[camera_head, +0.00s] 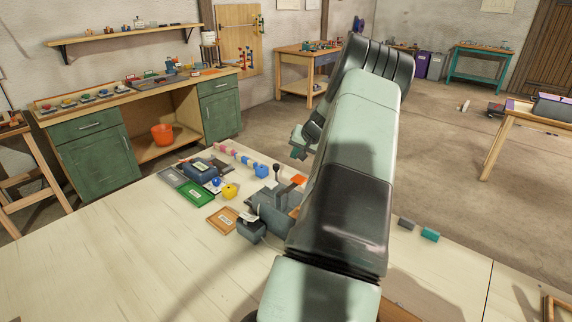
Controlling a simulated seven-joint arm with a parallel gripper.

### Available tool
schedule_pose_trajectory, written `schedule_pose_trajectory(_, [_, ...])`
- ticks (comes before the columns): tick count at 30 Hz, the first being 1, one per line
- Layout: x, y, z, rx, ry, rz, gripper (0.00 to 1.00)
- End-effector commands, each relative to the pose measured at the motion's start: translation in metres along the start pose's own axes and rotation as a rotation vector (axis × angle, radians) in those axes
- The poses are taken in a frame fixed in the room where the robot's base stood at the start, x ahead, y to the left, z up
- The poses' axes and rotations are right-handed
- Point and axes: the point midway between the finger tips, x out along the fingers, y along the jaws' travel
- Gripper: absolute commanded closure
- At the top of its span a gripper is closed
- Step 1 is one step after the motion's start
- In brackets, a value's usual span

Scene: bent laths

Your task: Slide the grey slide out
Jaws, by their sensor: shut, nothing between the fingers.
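A grey device (270,212) stands on the pale table, partly hidden behind my arm. It has a dark upright lever with a round knob (277,168) and a flat grey part (262,198) at its left side. This flat part may be the grey slide, but I cannot tell surely or see how far it sits in. My gripper (299,152) shows small at the left of my arm, above and beyond the device. It looks apart from the device and is shut on nothing visible.
A blue-grey box (201,170), green tray (196,194), brown tray (222,220), yellow piece (230,191) and blue block (261,170) lie left of the device. Small grey and teal blocks (430,235) lie right of my arm. The table's left front is clear.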

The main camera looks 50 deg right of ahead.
Motion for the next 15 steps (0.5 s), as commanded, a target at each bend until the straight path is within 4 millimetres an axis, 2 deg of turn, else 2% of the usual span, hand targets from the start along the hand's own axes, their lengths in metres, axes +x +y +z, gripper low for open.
schedule_pose_trajectory(5, [0.015, -0.002, 0.000, -0.005, 0.003, -0.010, 1.00])
schedule_pose_trajectory(15, [0.075, -0.001, 0.000, -0.003, 0.004, -0.008, 1.00])
